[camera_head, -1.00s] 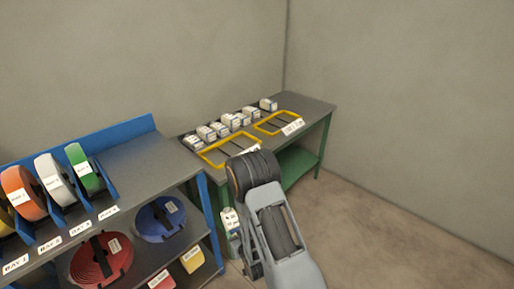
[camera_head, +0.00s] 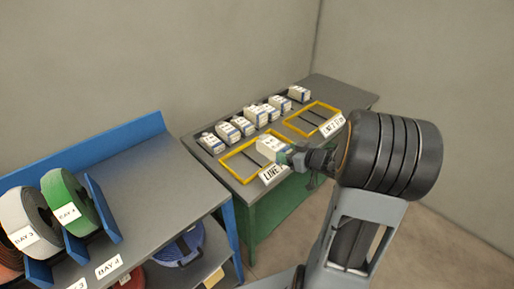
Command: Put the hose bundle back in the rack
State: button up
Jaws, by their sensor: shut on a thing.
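Coiled hose bundles stand upright between blue dividers of the rack (camera_head: 103,212) at the left. A green coil (camera_head: 62,188) and a white coil (camera_head: 18,213) show clearly; an orange coil (camera_head: 10,264) is cut off at the left edge. A blue coil (camera_head: 178,249) lies on the lower shelf, partly hidden. My gripper (camera_head: 287,155) is shut on a white box-like item (camera_head: 270,146) over the front of the left yellow frame (camera_head: 231,162). Whether the item touches the table is unclear. No hose is in my gripper.
The green-legged table (camera_head: 352,92) carries a row of white packs (camera_head: 257,116) along the back. A second yellow frame (camera_head: 303,118) lies to the right. Label cards stand before both frames. My arm hides part of the floor.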

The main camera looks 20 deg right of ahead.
jog(key=w+f, duration=0.3)
jog(key=w, duration=0.1)
jog(key=w+f, duration=0.2)
jog(key=w, duration=0.3)
jog(key=w+f, duration=0.3)
jog(key=w, duration=0.1)
jog(key=shift+w+a+f+b, duration=0.25)
jog(key=shift+a+f+b, duration=0.05)
jog(key=shift+f+b, duration=0.05)
jog(key=shift+w+f, duration=0.1)
jog(key=shift+f, duration=0.1)
jog(key=shift+w+f, duration=0.15)
jog(key=shift+f, duration=1.5)
jog(key=shift+f, duration=0.2)
jog(key=o, duration=1.3)
